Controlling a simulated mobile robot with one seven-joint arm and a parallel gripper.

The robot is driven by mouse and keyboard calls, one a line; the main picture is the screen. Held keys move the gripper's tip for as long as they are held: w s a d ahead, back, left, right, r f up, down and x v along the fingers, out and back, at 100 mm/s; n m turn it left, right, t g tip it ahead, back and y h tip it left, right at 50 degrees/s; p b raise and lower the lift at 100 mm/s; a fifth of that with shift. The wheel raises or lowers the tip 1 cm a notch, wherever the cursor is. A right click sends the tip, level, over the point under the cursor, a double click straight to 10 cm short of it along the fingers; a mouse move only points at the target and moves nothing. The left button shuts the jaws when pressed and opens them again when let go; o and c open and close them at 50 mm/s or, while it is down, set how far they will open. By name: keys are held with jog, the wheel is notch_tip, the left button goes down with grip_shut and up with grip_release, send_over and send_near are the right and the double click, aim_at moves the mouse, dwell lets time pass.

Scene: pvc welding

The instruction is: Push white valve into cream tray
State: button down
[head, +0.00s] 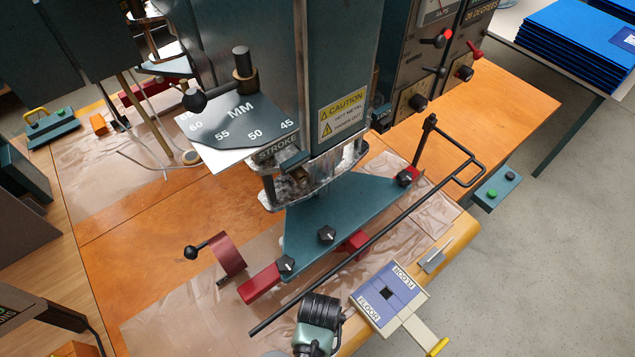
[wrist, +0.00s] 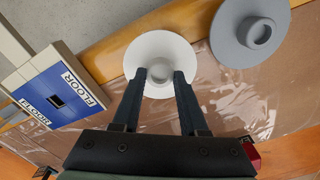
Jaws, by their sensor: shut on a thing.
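The white valve (wrist: 152,47) is a round pale disc with a short raised neck, at the top centre of the wrist view. My gripper (wrist: 160,76) has its two dark fingers on either side of that neck and is shut on it. The disc lies at the edge between clear plastic sheet and an orange wooden strip. In the head view my gripper is at the bottom centre and the white valve cannot be made out.
A grey valve (wrist: 250,32) lies just right of the white one. A teal welding machine plate (head: 345,215) and a long black bar (head: 370,238) stand behind my gripper. Clear plastic sheets cover parts of the orange table (head: 150,215).

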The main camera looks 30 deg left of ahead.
jog(key=shift+r+p, duration=0.75)
jog(key=shift+p, duration=0.05)
jog(key=shift+r+p, duration=0.9)
jog(key=shift+p, duration=0.1)
